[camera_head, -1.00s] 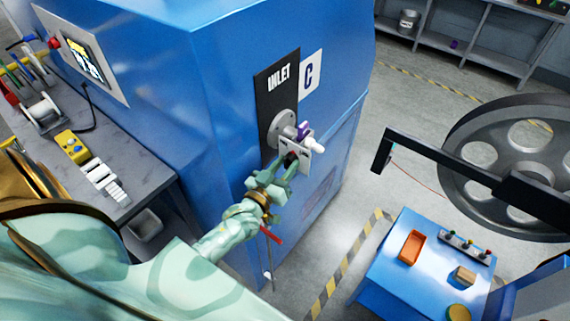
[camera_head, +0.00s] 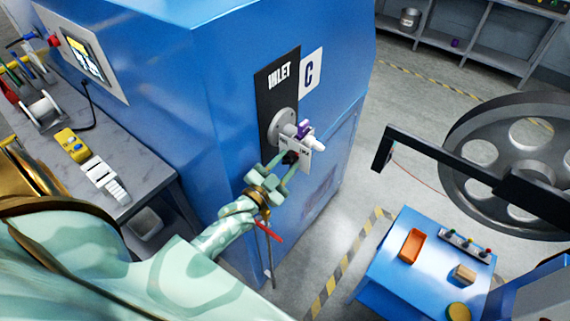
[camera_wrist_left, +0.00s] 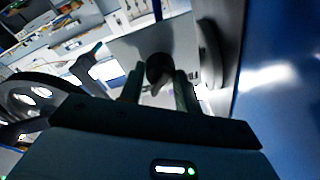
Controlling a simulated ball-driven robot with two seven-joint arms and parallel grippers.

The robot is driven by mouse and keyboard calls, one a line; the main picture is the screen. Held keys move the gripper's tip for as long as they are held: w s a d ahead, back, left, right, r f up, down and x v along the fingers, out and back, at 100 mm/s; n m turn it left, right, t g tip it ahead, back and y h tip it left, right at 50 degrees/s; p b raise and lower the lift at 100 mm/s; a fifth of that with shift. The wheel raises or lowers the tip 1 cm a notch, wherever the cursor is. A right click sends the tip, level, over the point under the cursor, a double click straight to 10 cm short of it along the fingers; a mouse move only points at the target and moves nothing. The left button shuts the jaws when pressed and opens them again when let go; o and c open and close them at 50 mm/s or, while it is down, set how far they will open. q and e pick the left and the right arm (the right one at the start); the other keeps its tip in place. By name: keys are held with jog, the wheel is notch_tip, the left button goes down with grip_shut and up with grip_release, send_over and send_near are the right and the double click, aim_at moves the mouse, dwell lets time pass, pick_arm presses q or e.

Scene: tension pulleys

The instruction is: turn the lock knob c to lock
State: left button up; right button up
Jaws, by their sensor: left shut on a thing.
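The lock knob c is a small black knob (camera_head: 291,157) on a pale plate (camera_head: 303,154) below the black INLET panel (camera_head: 277,84) and the white C sign (camera_head: 312,68). My left gripper (camera_head: 284,168) is at the plate, shut on the knob. In the left wrist view the dark round knob (camera_wrist_left: 160,68) sits between the two fingers (camera_wrist_left: 159,88). The fingers partly cover it, and lettering on the plate is partly hidden. My right gripper does not show.
A purple part (camera_head: 304,129) and a white nozzle (camera_head: 318,145) stick out just above the plate. A large grey wheel (camera_head: 470,165) stands at the right. A blue table (camera_head: 390,272) with small items is at the lower right. A grey workbench (camera_head: 135,165) is at the left.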

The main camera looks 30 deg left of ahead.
pick_arm(q)
jog(key=shift+m, duration=0.4)
jog(key=o, duration=1)
jog(key=shift+s, duration=0.15)
jog(key=s, duration=0.5)
jog(key=s+a+f+b, duration=0.1)
jog(key=s, duration=1)
jog(key=shift+a+f, duration=0.15)
jog(key=shift+f, duration=0.25)
jog(key=shift+f, duration=0.1)
